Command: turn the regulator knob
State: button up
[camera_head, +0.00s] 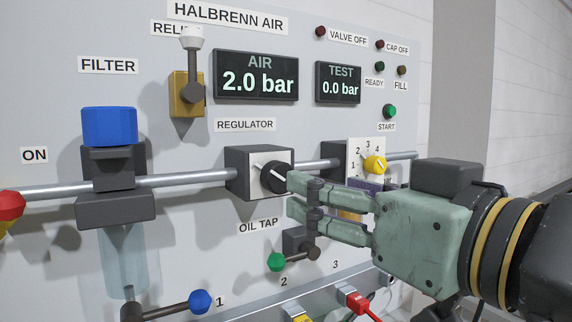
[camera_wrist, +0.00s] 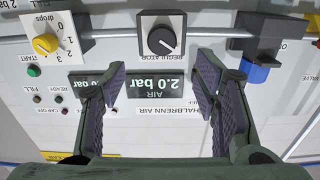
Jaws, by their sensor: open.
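The regulator knob (camera_head: 273,177) is a round black knob with a white pointer line on the white face of a dark box, under the REGULATOR label. In the head view its pointer slants to the upper left. In the wrist view my gripper (camera_wrist: 160,72) frames the AIR display.
The AIR display (camera_head: 256,76) reads 2.0 bar; the TEST display (camera_head: 338,83) reads 0.0 bar. A yellow dial (camera_head: 375,166) is right of the regulator. The green-ended oil tap (camera_head: 277,262) is below, the blue-topped filter (camera_head: 109,126) left. A metal pipe (camera_head: 190,181) crosses the panel.

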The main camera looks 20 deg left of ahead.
aim_at(283, 177)
jog(key=p+x, duration=0.3)
jog(key=x, duration=0.7)
jog(key=shift+a, duration=0.2)
jog(key=c, duration=1.1)
jog(key=shift+c, duration=0.2)
